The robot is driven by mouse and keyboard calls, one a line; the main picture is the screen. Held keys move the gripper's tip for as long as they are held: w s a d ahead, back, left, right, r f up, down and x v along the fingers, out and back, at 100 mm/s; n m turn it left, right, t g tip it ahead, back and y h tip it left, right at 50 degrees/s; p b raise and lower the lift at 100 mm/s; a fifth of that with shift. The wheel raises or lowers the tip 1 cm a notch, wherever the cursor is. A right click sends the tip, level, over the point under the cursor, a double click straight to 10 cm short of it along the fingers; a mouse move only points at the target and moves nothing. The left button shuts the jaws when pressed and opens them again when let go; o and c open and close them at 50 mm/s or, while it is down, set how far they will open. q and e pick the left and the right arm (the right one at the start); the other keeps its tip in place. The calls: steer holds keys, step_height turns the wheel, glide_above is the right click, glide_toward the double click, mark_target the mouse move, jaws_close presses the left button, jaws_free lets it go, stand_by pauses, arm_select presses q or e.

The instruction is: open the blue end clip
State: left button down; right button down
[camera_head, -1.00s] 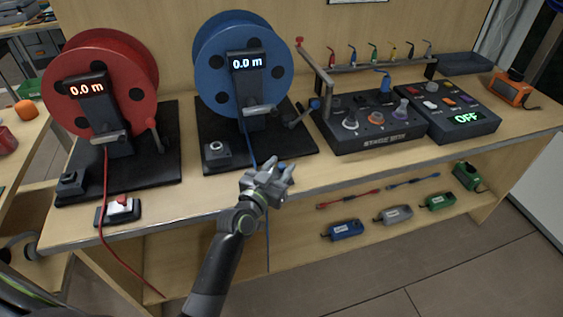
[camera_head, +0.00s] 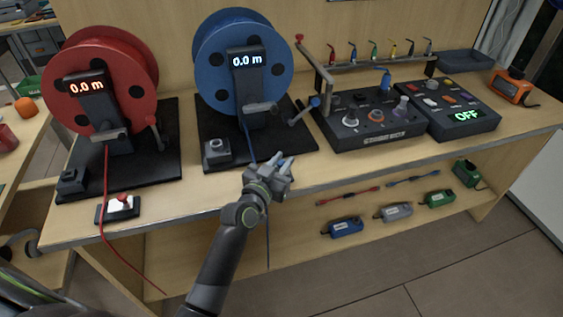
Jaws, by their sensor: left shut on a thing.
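My left gripper (camera_head: 279,168) reaches over the front edge of the bench, below the blue reel (camera_head: 240,62). It is shut on a small blue piece at its fingertips, which looks like the blue end clip (camera_head: 285,160). The fingers hide most of it, so I cannot tell its shape or whether it is open. The blue cable (camera_head: 249,140) runs down from the reel's meter (camera_head: 247,75), passes behind the gripper and hangs below the bench edge. The meter reads 0.0 m. My right gripper is not in view.
A knob box (camera_head: 368,125) and a panel reading OFF (camera_head: 448,108) stand to the right. Several small devices lie on the lower shelf (camera_head: 300,235).

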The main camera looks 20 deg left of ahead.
arm_select(q)
steer(key=shift+s+a, duration=0.1)
steer(key=shift+a, duration=0.05)
steer(key=c, duration=1.3)
jaws_free()
steer(key=shift+c, duration=0.2)
steer(key=shift+s, duration=0.1)
steer(key=s+a+b, duration=0.3)
steer(key=s+b, duration=0.1)
steer(key=s, duration=1.3)
steer(key=shift+a, duration=0.15)
